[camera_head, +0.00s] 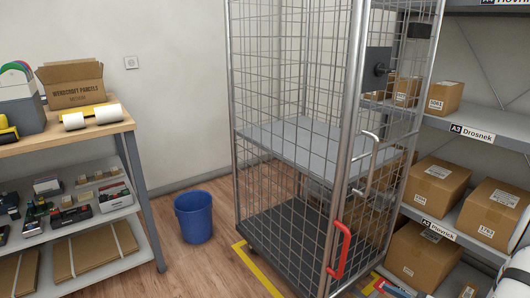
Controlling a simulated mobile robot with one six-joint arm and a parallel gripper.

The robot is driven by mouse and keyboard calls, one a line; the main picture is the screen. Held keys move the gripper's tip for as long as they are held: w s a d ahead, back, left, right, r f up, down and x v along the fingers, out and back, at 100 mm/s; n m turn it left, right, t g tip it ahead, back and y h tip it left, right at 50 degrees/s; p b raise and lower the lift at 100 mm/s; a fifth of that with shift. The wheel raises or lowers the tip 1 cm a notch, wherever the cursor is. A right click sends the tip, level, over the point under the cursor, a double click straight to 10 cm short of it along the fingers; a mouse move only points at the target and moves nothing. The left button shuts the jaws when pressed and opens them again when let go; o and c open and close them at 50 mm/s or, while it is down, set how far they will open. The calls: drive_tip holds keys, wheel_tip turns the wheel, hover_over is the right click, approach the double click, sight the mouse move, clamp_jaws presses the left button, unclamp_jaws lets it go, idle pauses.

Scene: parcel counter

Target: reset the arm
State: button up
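My gripper is not in view, so I cannot see whether it is open or shut. White rounded parts with a dark band at the lower right edge (508,262) look like links of my own arm. They are cut off by the picture's edge and lie in front of the right-hand shelves.
A tall wire cage trolley (300,140) with a red handle (341,250) stands in the middle. Shelves with cartons (437,186) stand close on the right. A workbench (65,134) is at left. A blue bin (194,216) stands on open floor (200,268) between bench and trolley.

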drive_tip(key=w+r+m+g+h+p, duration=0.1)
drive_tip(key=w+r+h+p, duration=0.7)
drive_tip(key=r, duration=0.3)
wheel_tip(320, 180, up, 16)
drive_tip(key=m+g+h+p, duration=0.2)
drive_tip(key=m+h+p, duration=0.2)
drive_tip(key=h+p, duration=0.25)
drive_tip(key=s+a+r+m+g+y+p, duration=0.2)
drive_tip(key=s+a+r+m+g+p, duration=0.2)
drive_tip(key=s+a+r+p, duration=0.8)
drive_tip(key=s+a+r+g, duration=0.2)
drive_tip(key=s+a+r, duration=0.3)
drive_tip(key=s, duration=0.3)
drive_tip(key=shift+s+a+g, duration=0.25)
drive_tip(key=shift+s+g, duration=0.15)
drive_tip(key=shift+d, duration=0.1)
